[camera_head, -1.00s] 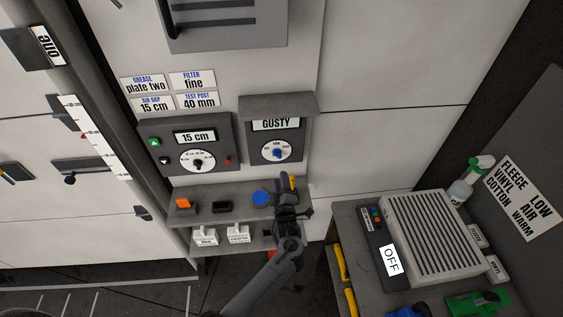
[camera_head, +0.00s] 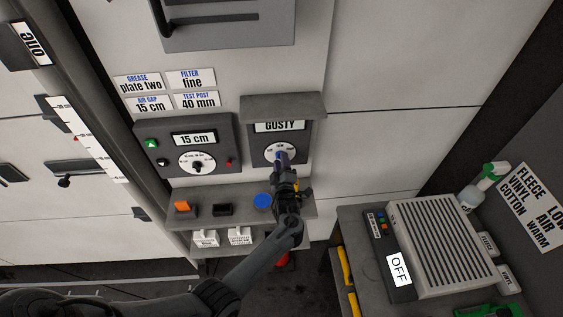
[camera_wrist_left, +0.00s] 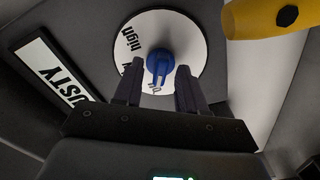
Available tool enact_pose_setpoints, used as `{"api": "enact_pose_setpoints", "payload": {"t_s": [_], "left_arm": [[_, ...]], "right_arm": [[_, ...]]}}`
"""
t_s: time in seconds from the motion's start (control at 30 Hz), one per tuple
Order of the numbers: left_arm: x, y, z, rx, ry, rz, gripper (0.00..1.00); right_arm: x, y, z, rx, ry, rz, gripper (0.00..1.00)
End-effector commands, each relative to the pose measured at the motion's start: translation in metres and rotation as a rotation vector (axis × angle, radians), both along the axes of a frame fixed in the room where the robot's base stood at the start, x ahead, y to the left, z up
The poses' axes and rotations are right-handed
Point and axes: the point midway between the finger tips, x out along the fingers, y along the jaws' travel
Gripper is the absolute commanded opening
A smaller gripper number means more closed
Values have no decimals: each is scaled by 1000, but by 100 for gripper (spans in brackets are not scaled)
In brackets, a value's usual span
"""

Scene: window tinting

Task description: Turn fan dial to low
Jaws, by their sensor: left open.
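The fan dial has a white round face (camera_head: 273,152) with a blue knob, on a dark panel under a display reading GUSTY (camera_head: 279,126). In the left wrist view the blue knob (camera_wrist_left: 160,66) stands at the centre of the white face, and the word "high" shows on it; other lettering is partly hidden. My left gripper (camera_head: 281,157) is at the dial, covering part of it in the head view. In the wrist view its open fingers (camera_wrist_left: 158,82) are on either side of the knob's lower part; I cannot tell whether they touch it. My right gripper is not in view.
Left of the fan panel is a panel reading 15 cm (camera_head: 194,139) with its own dial. Below is a shelf (camera_head: 240,190) with an orange block, a dark block and a blue disc. A yellow object (camera_wrist_left: 275,18) is close beside the left gripper.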

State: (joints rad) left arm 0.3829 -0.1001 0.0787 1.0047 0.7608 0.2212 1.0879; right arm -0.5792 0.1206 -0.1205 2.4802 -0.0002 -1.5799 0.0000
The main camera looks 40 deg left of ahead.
Motion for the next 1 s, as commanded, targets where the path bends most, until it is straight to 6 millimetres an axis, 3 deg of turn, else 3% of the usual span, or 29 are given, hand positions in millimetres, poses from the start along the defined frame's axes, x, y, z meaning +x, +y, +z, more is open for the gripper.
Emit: {"api": "enact_pose_setpoints", "payload": {"t_s": [0.1,0.37,1.0], "left_arm": [[0,0,0,0,0,0,40],[0,0,0,0,0,0,1],[-1,0,-1,111,111,1,0]], "right_arm": [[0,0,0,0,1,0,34],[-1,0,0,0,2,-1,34],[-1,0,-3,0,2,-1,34]]}}
